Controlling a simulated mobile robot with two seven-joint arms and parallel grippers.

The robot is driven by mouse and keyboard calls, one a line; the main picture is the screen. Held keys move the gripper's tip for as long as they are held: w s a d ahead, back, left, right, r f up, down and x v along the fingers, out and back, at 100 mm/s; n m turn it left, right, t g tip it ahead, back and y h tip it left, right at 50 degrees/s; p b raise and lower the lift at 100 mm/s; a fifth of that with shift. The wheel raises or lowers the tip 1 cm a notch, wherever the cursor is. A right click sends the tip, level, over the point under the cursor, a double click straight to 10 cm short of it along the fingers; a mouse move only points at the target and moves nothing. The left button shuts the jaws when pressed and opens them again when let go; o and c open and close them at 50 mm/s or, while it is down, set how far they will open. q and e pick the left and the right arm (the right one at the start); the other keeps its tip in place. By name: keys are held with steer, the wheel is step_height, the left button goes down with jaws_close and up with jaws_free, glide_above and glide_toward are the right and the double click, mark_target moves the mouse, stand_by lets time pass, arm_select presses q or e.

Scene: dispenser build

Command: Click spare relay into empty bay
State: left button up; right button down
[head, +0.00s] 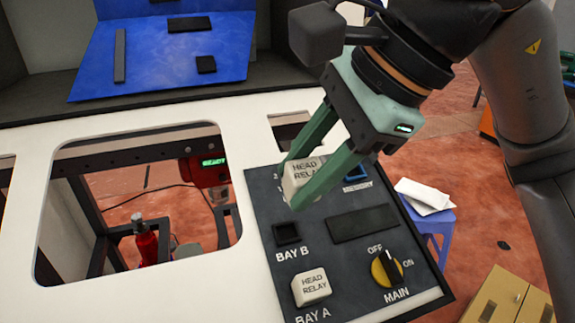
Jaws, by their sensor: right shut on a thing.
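My right gripper (308,178) comes in from the upper right. Its green fingers are shut on a white block marked HEAD RELAY (301,174), the spare relay. The relay is over the upper left of the dark panel (324,258); I cannot tell how far above it. Bay B (287,233) is an empty dark square socket, just below the held relay in the picture. Bay A (311,287) below it holds another white block with the same HEAD RELAY label. A label and part of the panel are hidden behind the gripper. My left gripper is not in view.
A yellow and black MAIN switch (386,268) with OFF and ON marks is at the panel's lower right. A blank dark plate (363,223) and a blue-framed socket (357,177) are above it. The white housing (258,260) has a large cutout.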

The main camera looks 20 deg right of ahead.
steer(key=shift+w+f+b, duration=0.15)
steer(key=shift+f+b, duration=0.35)
steer(key=shift+f, duration=0.25)
steer(key=f+b, duration=0.1)
steer(key=w+f+b, duration=0.1)
steer(key=f, duration=0.1)
steer(key=w+f+b, duration=0.1)
steer(key=f+b, duration=0.1)
steer(key=shift+w+f, duration=0.15)
steer(key=shift+f, duration=0.1)
steer(key=shift+w+f+b, duration=0.3)
steer(key=shift+f+b, duration=0.15)
steer(key=shift+f, duration=0.15)
steer(key=shift+w+f+b, duration=0.25)
steer(key=shift+f+b, duration=0.15)
steer(key=shift+f, duration=0.15)
steer(key=shift+a, duration=0.2)
steer(key=shift+w+f+b, duration=0.1)
steer(key=shift+f+b, duration=0.15)
steer(key=shift+b, duration=0.2)
stand_by(0.7)
